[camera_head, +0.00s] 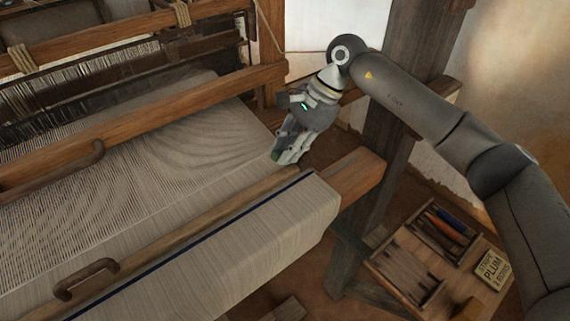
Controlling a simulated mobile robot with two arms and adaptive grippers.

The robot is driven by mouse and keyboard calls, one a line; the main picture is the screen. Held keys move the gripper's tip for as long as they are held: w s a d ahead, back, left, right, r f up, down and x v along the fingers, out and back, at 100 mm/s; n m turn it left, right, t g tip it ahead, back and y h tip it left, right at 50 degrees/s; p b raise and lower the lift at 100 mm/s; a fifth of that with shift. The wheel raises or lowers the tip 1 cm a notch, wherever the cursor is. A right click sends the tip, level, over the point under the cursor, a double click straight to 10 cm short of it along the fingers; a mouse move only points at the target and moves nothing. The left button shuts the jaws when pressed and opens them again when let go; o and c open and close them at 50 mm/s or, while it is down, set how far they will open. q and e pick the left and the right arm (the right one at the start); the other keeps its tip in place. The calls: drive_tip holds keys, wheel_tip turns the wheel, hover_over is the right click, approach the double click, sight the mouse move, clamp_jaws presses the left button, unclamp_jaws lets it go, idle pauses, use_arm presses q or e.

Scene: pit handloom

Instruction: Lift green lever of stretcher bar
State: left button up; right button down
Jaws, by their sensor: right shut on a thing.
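My right gripper (281,158) reaches in from the upper right and points down at the right edge of the pale woven cloth (215,150). My left gripper is not in view.
Another curved wooden handle (85,278) is at lower left. A dark post (385,150) stands right of the gripper.

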drive_tip(key=shift+w+d+r+g+y+b, duration=0.25)
drive_tip(key=shift+d+r+g+y+b, duration=0.2)
drive_tip(key=shift+y+b, duration=0.5)
drive_tip(key=shift+a, duration=0.1)
drive_tip(key=c, duration=1.4)
unclamp_jaws()
drive_tip(key=shift+o, duration=0.2)
drive_tip(key=v, duration=0.7)
drive_tip(key=shift+r, duration=0.2)
